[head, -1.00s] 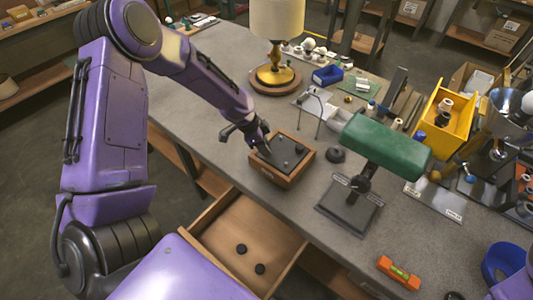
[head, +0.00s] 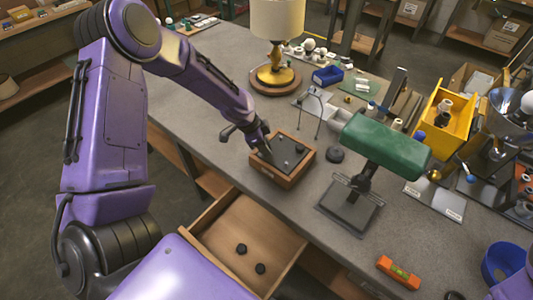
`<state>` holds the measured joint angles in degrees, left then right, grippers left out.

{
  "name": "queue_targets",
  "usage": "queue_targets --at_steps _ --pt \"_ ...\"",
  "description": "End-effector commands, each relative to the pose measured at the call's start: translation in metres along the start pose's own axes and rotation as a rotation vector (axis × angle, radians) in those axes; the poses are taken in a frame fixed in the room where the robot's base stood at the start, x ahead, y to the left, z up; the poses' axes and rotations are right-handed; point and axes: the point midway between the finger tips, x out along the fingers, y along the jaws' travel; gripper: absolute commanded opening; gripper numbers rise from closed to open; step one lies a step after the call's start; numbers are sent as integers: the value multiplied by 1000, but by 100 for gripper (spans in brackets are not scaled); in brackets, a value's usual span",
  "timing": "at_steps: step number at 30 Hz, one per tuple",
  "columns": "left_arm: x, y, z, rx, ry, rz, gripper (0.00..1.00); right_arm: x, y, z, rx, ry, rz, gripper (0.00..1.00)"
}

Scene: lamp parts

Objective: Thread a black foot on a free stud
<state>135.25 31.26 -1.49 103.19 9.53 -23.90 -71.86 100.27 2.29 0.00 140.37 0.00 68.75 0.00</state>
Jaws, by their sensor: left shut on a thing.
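A wooden box (head: 289,177) with a dark plate on top, probably an upturned lamp base, sits near the table's front edge. A black foot (head: 299,148) shows at the plate's far right corner, and a small pale stud (head: 285,162) stands nearer its middle. My left gripper (head: 265,146) is at the plate's left far corner, shut on a small dark thing, apparently a black foot, mostly hidden by the fingers. Two black feet (head: 242,249) (head: 260,268) lie in the open drawer (head: 225,228). My right gripper is out of view.
A brass lamp (head: 275,75) stands behind. An orange level (head: 398,272) and yellow bin (head: 447,118) are at the right.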

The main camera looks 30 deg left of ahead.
Motion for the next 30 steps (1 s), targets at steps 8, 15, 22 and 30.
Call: queue_targets --at_steps 8,15,22,30 --pt "8 3 6 168 -4 85 0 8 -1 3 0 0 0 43" --pt "8 1 5 492 -4 219 0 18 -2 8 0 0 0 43" --pt "7 2 6 556 -6 249 0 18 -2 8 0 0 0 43" --pt "10 0 6 656 -5 292 0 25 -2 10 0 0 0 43"
